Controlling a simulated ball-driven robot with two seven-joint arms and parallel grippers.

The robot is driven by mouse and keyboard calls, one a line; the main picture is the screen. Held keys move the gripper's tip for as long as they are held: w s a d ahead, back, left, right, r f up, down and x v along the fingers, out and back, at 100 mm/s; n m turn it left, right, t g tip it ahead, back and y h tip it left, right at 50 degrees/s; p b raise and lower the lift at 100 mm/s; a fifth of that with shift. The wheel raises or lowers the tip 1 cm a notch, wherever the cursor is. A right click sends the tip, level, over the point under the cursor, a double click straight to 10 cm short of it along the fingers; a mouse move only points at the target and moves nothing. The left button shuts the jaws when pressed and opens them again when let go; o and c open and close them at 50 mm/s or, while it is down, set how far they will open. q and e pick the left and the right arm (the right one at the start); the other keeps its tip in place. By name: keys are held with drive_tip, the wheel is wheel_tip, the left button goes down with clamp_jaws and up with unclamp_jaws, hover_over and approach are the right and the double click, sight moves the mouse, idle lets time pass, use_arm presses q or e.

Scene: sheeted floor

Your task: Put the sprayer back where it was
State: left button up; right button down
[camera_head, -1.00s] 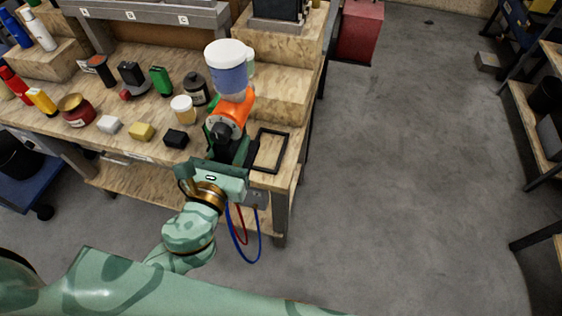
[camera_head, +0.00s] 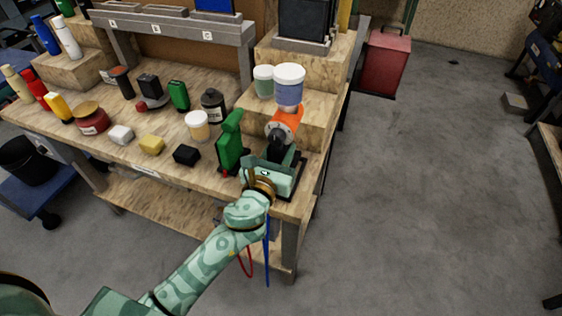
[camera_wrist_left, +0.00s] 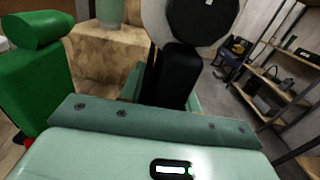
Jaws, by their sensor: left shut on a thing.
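The sprayer (camera_head: 287,116) has an orange body, a dark round end and a blue cup with a white lid on top. My left gripper (camera_head: 281,158) is shut on its black handle, which shows between the fingers in the left wrist view (camera_wrist_left: 176,76). The sprayer is upright over the bench's right front corner. A dark frame (camera_head: 299,172) lies on the bench there, mostly hidden behind my gripper. I cannot tell whether the handle touches it. My right gripper is not in view.
A green tool (camera_head: 230,146) stands close to the left of my gripper, also large in the wrist view (camera_wrist_left: 36,85). A pale green-grey jar (camera_head: 264,82) stands on the wooden step (camera_head: 262,118) behind. A black block (camera_head: 187,155) lies further left.

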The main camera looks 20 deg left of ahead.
use_arm(q)
wheel_tip(320, 180, down, 4)
drive_tip(key=shift+w+r+b, duration=0.1)
drive_tip(key=shift+r+b, duration=0.15)
drive_tip(key=shift+b, duration=0.8)
drive_tip(key=shift+r, duration=0.25)
drive_tip(key=shift+f, duration=0.1)
drive_tip(key=o, duration=0.4)
drive_tip(key=shift+f, duration=0.15)
drive_tip(key=shift+o, duration=1.3)
